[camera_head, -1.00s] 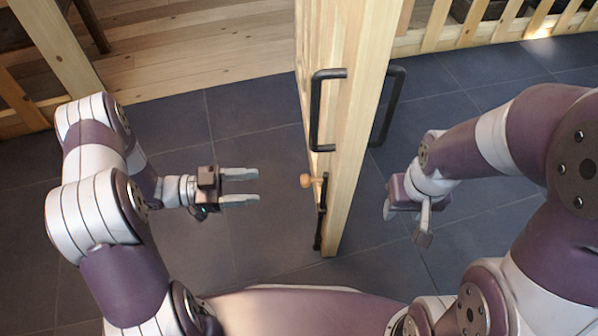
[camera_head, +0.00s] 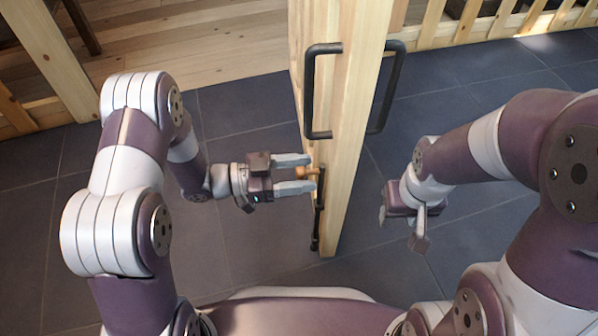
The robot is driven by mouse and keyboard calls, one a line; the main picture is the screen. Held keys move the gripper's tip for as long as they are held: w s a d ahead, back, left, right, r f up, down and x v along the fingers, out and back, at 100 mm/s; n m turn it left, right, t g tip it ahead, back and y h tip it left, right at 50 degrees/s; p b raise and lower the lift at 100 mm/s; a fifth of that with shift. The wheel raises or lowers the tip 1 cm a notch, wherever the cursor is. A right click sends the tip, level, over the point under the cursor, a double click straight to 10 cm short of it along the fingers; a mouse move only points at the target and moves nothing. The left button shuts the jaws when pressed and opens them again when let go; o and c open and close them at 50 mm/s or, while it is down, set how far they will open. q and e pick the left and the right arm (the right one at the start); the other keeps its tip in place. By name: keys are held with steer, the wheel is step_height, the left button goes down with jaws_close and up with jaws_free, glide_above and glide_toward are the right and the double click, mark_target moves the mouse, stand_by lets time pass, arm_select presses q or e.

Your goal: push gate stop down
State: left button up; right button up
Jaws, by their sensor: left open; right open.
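The wooden gate (camera_head: 350,110) stands open, its edge towards me, in the middle of the head view. The gate stop is a dark rod (camera_head: 318,215) along the gate's left face near its lower end, with a small orange-brown knob (camera_head: 306,172) at its top. My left gripper (camera_head: 306,173) is open, with its two pale fingers on either side of the knob. I cannot tell whether the fingers touch it. My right gripper (camera_head: 400,226) is open and empty, to the right of the gate and apart from it.
Black pull handles stand out from both gate faces, one on the left (camera_head: 309,95) and one on the right (camera_head: 392,90). A slatted wooden fence (camera_head: 480,30) runs along the back right. The dark tiled floor (camera_head: 250,110) is clear around the gate.

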arm_select(q)
jaws_close()
step_height(320, 180, down, 4)
steer(key=shift+r+b, duration=0.15)
steer(key=shift+b, duration=0.25)
jaws_free()
steer(key=shift+a, duration=0.1)
steer(key=s+a+p, duration=0.1)
steer(key=a+p, duration=0.4)
steer(key=a, duration=0.7)
steer(key=shift+s+a+p, duration=0.25)
steer(key=shift+s+p, duration=0.05)
steer(key=shift+s, duration=0.1)
